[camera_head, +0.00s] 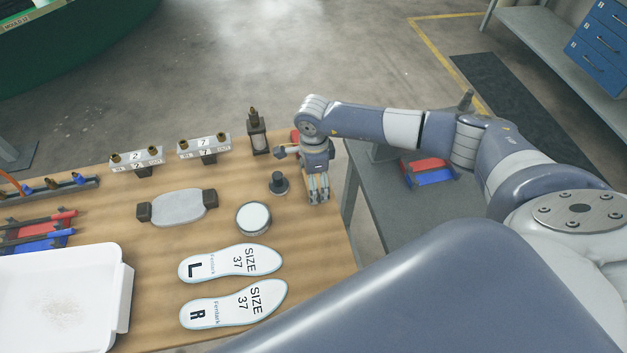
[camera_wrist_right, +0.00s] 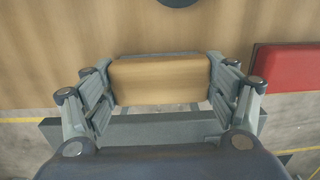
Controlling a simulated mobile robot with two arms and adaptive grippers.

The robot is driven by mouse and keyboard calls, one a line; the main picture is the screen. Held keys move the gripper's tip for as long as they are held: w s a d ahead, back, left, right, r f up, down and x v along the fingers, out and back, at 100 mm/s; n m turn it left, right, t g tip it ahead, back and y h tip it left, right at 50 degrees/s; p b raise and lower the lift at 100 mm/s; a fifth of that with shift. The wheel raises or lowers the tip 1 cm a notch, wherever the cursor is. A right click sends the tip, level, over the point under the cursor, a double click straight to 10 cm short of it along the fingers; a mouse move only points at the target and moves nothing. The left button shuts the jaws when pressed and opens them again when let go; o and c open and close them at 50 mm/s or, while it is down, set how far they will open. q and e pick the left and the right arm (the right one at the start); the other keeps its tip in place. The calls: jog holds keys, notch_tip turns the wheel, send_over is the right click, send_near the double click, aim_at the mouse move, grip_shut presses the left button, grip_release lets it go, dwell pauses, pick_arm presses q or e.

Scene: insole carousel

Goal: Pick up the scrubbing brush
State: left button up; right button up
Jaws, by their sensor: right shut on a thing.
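The scrubbing brush (camera_wrist_right: 160,82) shows in the right wrist view as a tan wooden block between the two fingers, which press on its left and right ends. My right gripper (camera_head: 318,196) is shut on it, pointing down at the right edge of the wooden table (camera_head: 320,232). The right gripper's fingers also show in the right wrist view (camera_wrist_right: 162,70). In the head view the fingers hide most or all of the brush. I cannot tell whether the brush touches the tabletop. My left gripper is in neither view.
A black knob-like tool (camera_head: 278,184) stands just left of the gripper, near a round tin (camera_head: 253,218). A dark bottle (camera_head: 257,135) stands behind. A red item (camera_wrist_right: 285,68) lies beside the gripper. Two insoles (camera_head: 232,262) and a white tray (camera_head: 123,300) are nearer.

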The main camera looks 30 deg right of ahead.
jog(key=shift+w+r+b, duration=0.1)
jog(key=shift+r+b, duration=0.3)
jog(key=shift+r, duration=0.15)
notch_tip(320, 180, up, 2)
jog(key=shift+a+r+b, duration=0.1)
jog(key=shift+a+b, duration=0.05)
jog(key=shift+b, duration=0.6)
jog(key=s+a+b, duration=0.1)
jog(key=s+a, duration=0.1)
jog(key=a, duration=0.2)
jog(key=s+a+r+b, duration=0.1)
jog(key=s+a+b, duration=0.1)
jog(key=s+a, duration=0.1)
jog(key=s+a+b, duration=0.1)
jog(key=s+a, duration=0.2)
jog(key=a, duration=0.2)
jog(key=shift+s+a+r+b, duration=0.1)
jog(key=shift+r+b, duration=0.05)
jog(key=shift+b, duration=0.2)
jog(key=shift+s+a+r, duration=0.15)
jog(key=shift+s+a, duration=0.25)
jog(key=shift+a, duration=0.05)
jog(key=o, duration=0.5)
jog(key=c, duration=0.3)
jog(key=shift+w+a, duration=0.1)
jog(key=shift+c, duration=0.2)
